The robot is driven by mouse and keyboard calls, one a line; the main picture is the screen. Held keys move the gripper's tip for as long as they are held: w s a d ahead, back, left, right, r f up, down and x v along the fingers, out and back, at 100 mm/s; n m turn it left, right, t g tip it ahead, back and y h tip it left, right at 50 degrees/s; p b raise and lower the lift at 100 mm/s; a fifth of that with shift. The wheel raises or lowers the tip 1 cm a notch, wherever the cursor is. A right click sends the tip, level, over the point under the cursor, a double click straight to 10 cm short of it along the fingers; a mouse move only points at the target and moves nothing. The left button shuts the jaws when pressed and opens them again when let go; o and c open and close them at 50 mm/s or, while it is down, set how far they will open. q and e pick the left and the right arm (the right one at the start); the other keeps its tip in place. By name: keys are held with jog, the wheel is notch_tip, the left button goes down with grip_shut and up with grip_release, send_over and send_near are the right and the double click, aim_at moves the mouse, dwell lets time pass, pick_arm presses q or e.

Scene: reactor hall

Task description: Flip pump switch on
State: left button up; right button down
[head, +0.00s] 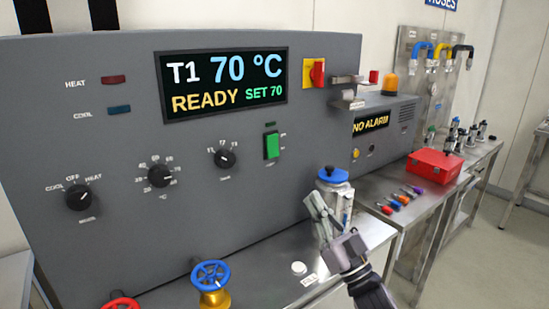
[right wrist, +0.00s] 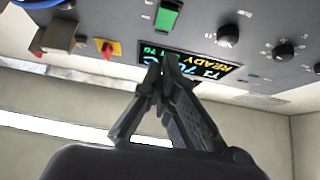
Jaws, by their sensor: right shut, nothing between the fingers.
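The green rocker switch (head: 271,145) is on the grey panel, right of the dials and below the display. A small dark green indicator (head: 270,124) sits above it. I cannot read its label or tell which way it is tipped. In the right wrist view the green switch (right wrist: 168,15) appears at the top, beyond the fingertips. My right gripper (head: 319,206) is shut and empty, in front of the panel, lower and to the right of the switch and apart from it. Its closed fingertips also show in the right wrist view (right wrist: 163,66). My left gripper is not visible.
The display (head: 222,83) reads T1 70 °C, READY, SET 70. A blue-lidded canister (head: 334,185) stands behind my right gripper. Blue (head: 210,274) and red (head: 120,303) valve wheels are below the panel. A red box (head: 433,165) is on the right bench.

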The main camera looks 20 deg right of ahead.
jog(key=p, duration=0.3)
send_near(275, 143)
notch_tip(275, 143, up, 4)
jog(key=w, duration=0.1)
jog(key=w+a, duration=0.1)
jog(key=w+f, duration=0.1)
jog(key=shift+w+a+p, duration=0.15)
jog(key=shift+w+p, duration=0.1)
jog(key=shift+p, duration=0.15)
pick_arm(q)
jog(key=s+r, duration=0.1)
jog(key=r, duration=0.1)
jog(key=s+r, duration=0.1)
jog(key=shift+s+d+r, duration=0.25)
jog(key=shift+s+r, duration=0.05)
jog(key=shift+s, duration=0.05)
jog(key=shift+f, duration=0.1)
